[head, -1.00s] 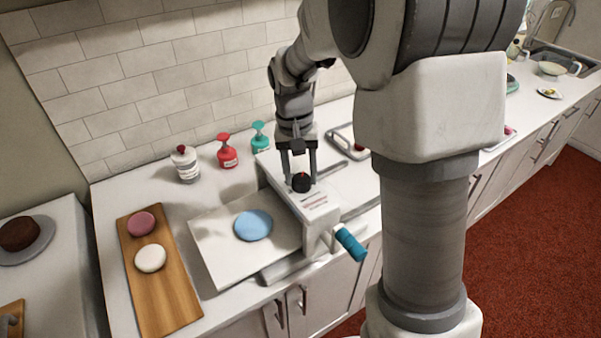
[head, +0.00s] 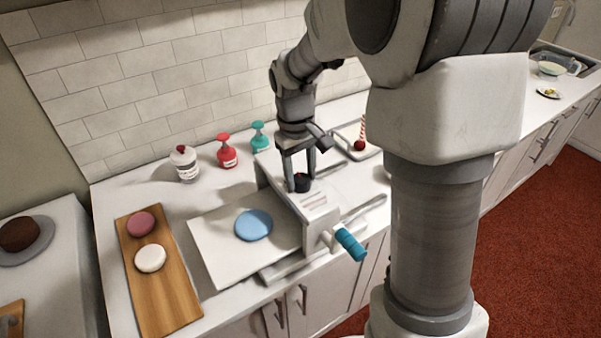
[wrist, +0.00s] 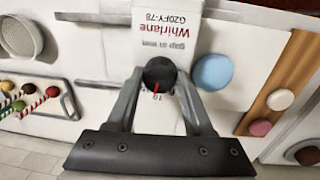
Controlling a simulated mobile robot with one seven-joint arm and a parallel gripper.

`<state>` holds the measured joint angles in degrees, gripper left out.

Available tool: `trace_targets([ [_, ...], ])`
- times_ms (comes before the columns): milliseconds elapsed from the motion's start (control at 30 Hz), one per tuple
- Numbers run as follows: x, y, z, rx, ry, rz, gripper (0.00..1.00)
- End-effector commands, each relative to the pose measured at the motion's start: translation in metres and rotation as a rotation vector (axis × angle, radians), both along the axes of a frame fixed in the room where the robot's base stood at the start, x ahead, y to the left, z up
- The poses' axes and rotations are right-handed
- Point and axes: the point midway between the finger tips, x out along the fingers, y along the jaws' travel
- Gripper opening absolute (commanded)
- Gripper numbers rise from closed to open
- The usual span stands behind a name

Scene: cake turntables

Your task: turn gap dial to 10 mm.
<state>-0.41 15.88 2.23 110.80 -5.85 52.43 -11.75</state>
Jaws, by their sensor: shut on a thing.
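The gap dial (wrist: 160,73) is a round black knob with a red pointer line, on top of a white sheeter machine (head: 318,207) with a blue-handled crank (head: 350,244). In the wrist view the label reads "Whirlane" and "gap in mm". The red line points toward the gripper's palm, slightly left, near a partly hidden number. My gripper (head: 301,184) is over the dial from above, its two fingers closed on the knob's sides. It also shows in the wrist view (wrist: 162,92). Most of the dial's scale is hidden by the fingers.
A blue disc (head: 253,225) lies on the machine's white bed. A wooden board (head: 165,285) holds pink and white discs at left. A tray (head: 369,150) lies right of the gripper.

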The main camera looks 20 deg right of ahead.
Motion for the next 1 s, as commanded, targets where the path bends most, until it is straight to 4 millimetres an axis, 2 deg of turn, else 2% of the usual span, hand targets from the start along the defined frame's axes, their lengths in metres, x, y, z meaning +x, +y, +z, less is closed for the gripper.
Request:
trace_targets([
  [400, 0.0003, -0.0005, 0.0008, 0.000, -0.002, 0.179, 0.00],
  [900, 0.0005, -0.0006, 0.0010, 0.000, -0.003, 0.200, 0.00],
  [933, 0.0005, -0.0006, 0.0010, 0.000, -0.003, 0.200, 0.54],
  [1000, 0.0004, -0.0006, 0.0009, 0.000, -0.003, 0.200, 0.67],
])
